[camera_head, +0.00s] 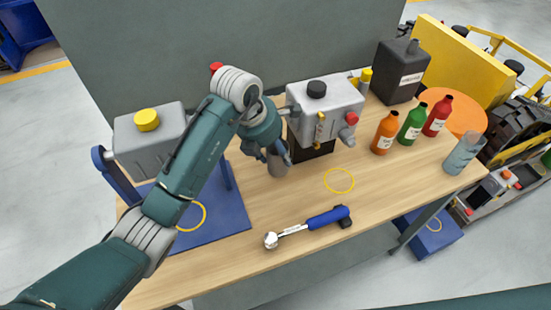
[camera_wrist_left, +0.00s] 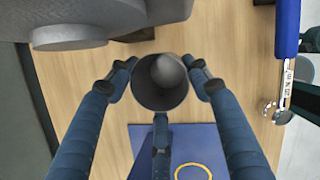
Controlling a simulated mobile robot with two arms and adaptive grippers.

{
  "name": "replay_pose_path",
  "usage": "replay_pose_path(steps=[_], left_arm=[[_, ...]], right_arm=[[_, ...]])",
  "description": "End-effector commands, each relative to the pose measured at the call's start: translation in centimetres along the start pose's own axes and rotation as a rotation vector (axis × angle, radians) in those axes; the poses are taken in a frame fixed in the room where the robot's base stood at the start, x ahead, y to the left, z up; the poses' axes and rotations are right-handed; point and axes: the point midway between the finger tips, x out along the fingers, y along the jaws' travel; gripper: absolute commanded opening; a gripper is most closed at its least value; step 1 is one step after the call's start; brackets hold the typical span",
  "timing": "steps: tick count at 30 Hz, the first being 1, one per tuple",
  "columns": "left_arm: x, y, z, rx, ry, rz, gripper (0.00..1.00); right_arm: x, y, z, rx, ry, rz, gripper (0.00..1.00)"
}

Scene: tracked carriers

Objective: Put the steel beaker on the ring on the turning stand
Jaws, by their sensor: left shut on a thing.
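The steel beaker (camera_head: 279,164) is a grey metal cup, upright, held by my left gripper (camera_head: 268,150) in front of the grey machine. In the left wrist view I look down into the beaker (camera_wrist_left: 164,84), with the gripper's fingers (camera_wrist_left: 163,85) closed around it. I cannot tell whether its base touches the table. A blue stand (camera_head: 232,222) with two uprights is left of the gripper. A yellow ring (camera_head: 204,222) marks its base, partly hidden by my left arm, and shows in the wrist view (camera_wrist_left: 193,166). Another yellow ring (camera_head: 339,181) lies on the bare tabletop.
A grey machine (camera_head: 335,98) stands behind the beaker. A blue-handled wrench (camera_head: 322,219) lies near the front edge. Orange (camera_head: 384,135), green (camera_head: 411,124) and red (camera_head: 437,115) bottles and a clear beaker (camera_head: 462,155) stand right. The table (camera_head: 385,185) is clear around its own ring.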

Motion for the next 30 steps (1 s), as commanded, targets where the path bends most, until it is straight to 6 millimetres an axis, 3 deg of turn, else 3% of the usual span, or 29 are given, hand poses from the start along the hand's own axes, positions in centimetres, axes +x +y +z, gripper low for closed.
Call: replay_pose_path(steps=[11,21,22,24,30], left_arm=[[3.9,0.0,-1.4,-0.001,0.000,-0.003,0.16],[4.4,0.1,-1.6,0.001,0.000,0.000,0.16],[4.3,0.1,-1.6,0.001,0.000,0.000,0.53],[4.3,0.1,-1.6,0.001,0.000,0.000,0.67],[4.3,0.1,-1.6,0.000,0.000,-0.001,0.69]], right_arm=[[-0.9,-0.2,0.8,0.001,-0.014,-0.002,0.40],[-0.5,-0.6,0.8,0.003,-0.014,-0.006,0.40],[-0.6,-0.6,0.8,0.003,-0.014,-0.007,0.40],[-0.6,-0.6,0.8,0.003,-0.014,-0.007,0.40],[-0.6,-0.6,0.8,0.003,-0.013,-0.007,0.40]])
